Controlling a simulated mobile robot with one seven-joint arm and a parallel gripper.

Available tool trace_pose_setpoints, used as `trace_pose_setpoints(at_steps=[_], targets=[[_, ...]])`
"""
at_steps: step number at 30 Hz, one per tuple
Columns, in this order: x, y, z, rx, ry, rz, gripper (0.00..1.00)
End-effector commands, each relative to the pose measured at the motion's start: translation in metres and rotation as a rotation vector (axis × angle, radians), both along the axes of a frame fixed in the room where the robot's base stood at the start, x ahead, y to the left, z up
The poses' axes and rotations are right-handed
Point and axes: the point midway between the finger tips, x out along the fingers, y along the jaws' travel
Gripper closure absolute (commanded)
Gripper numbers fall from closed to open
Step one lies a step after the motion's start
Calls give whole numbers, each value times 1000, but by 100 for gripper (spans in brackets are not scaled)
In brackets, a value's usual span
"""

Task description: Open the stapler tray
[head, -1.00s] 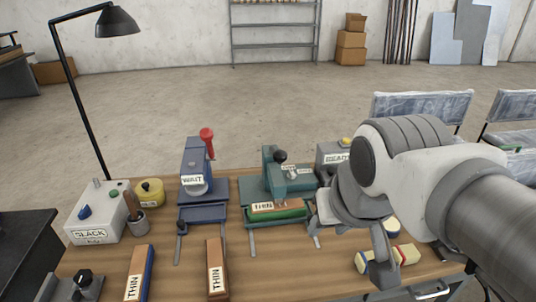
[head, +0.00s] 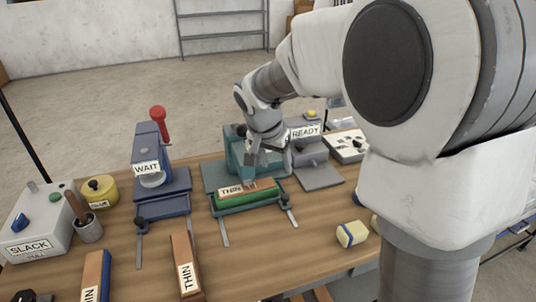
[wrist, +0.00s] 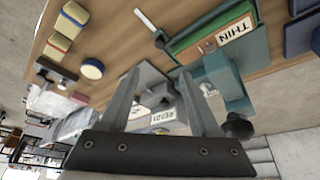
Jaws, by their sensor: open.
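No label names the stapler, so I cannot tell for sure which machine it is. A teal machine (head: 215,178) stands mid-bench with a green-framed tray (head: 249,203) on metal rails at its front. A brown block marked THIN (head: 230,191) lies in the tray. To its right is a grey machine labelled READY (head: 318,176). My gripper (head: 259,160) is in front of the teal machine, partly hiding it. In the wrist view my gripper (wrist: 162,88) is open and empty, with the grey machine (wrist: 150,76) beyond its fingers and the teal machine (wrist: 226,76) beside them.
A blue machine labelled WAIT (head: 150,150) stands left, with a yellow glue pot (head: 101,192) and a SLACK box (head: 38,225) beyond it. A THIN block (head: 187,266) lies at the front. A yellow and blue block (head: 352,234) is right. Bare bench lies before the tray.

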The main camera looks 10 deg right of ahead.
Motion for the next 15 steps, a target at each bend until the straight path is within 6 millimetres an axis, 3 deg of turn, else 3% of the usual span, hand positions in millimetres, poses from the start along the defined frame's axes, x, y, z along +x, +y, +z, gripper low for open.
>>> trace_pose_setpoints(at_steps=[5, 15], targets=[[6, -3, -16, -3, 3, -4, 36], [27, -18, -82, -2, 5, -4, 36]])
